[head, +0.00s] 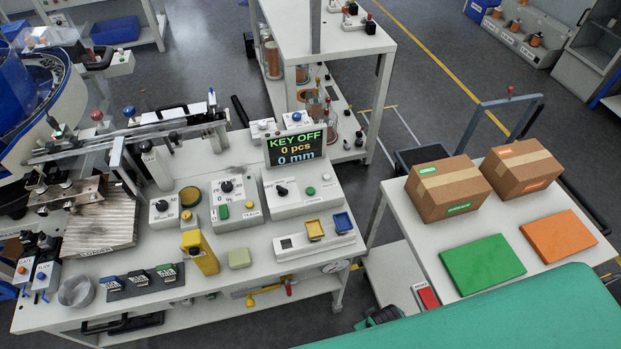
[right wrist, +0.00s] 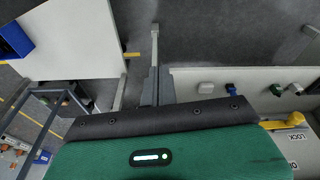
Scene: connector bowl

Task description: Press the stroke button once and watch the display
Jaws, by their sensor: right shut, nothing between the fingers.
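The display (head: 297,146) at the back of the left bench reads "KEY OFF", "0 pcs" and "0 mm". Below it a white control box (head: 300,204) carries a black switch (head: 282,191) and a green button (head: 310,191). To its left, another box (head: 232,226) has a black knob (head: 227,186) and a green button (head: 223,211). The small labels are too blurred to tell which button is the stroke button. My right gripper (right wrist: 157,72) is in the right wrist view, shut and empty, over the floor and apart from the controls. My left gripper is not in view.
A yellow upright block (head: 200,252) and a fixture with yellow and blue pieces (head: 314,240) stand near the bench front. The right table holds two cardboard boxes (head: 443,189), a green plate (head: 482,263) and an orange plate (head: 558,236). A floor gap separates both surfaces.

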